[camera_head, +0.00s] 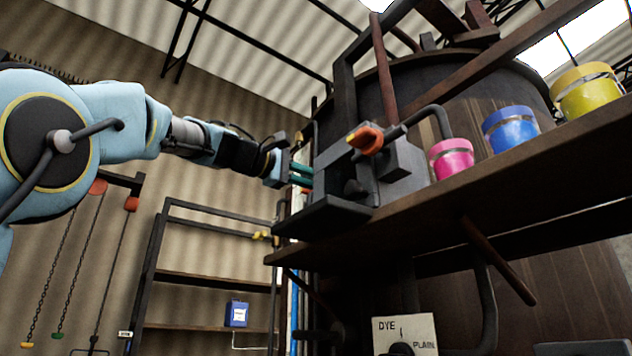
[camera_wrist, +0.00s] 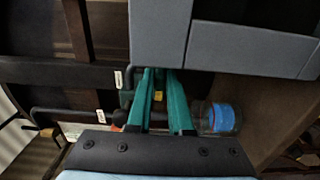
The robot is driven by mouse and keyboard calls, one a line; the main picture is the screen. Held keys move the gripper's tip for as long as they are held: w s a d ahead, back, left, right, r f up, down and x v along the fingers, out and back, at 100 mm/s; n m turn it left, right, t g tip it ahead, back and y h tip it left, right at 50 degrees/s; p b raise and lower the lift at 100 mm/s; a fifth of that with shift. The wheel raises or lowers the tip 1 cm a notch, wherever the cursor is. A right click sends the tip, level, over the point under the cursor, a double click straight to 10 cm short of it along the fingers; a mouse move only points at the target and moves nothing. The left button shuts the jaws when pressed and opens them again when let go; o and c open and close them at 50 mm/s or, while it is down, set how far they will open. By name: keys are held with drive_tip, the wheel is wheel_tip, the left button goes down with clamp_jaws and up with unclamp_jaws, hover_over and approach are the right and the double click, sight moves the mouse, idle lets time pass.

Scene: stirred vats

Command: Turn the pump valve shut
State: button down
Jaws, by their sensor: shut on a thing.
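The grey pump block (camera_head: 395,160) sits on the dark wooden shelf, with an orange handle (camera_head: 365,138) on its upper front. My gripper (camera_head: 303,174) reaches in from the left, its teal fingers at the left side of the block. In the wrist view my gripper (camera_wrist: 160,78) has its fingertips close together at the lower edge of the grey block (camera_wrist: 225,48). The fingers are shut on a small part there, which I take to be the pump valve. That part is mostly hidden, so its angle cannot be told.
Pink (camera_head: 451,160), blue (camera_head: 511,131) and yellow (camera_head: 587,92) pots stand on the shelf (camera_head: 520,165) right of the pump. A large wooden vat (camera_head: 450,85) rises behind. A DYE/PLAIN plate (camera_head: 405,330) is below. A rack (camera_head: 205,272) stands at the left back.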

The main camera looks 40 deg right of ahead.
drive_tip(key=c, duration=0.8)
unclamp_jaws()
drive_tip(key=shift+a, duration=0.1)
drive_tip(key=a+b, duration=0.1)
drive_tip(key=a, duration=0.2)
drive_tip(key=a+b, duration=0.1)
drive_tip(key=a, duration=0.3)
drive_tip(key=a+b, duration=0.1)
drive_tip(key=a, duration=0.2)
drive_tip(key=shift+w+a, duration=0.3)
drive_tip(key=shift+a, duration=0.05)
